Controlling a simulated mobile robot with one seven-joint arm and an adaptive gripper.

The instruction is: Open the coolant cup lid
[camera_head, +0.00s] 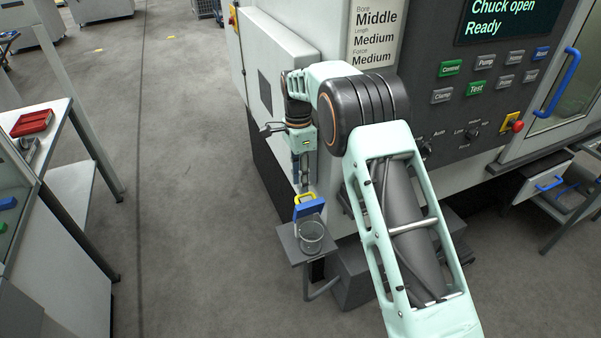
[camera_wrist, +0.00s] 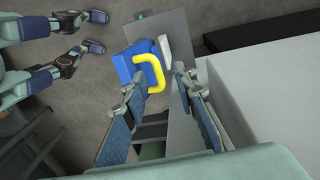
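The coolant cup (camera_head: 311,238) is a clear round vessel on a small grey shelf (camera_head: 290,246) beside the machine. A yellow loop handle (camera_head: 304,197) is on the lid. In the wrist view the lid (camera_wrist: 130,65) and handle (camera_wrist: 150,70) lie just beyond my fingertips. My gripper (camera_wrist: 159,82) is open, its two fingers well apart with nothing between them. In the head view my gripper (camera_head: 304,182) hangs just above the handle.
The pale machine side wall (camera_head: 275,75) stands close to my gripper. A control panel (camera_head: 475,90) with buttons is to the right. A grey drawer (camera_head: 545,190) with a blue handle is at far right. A bench with a red tray (camera_head: 32,123) is at left. The floor between is clear.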

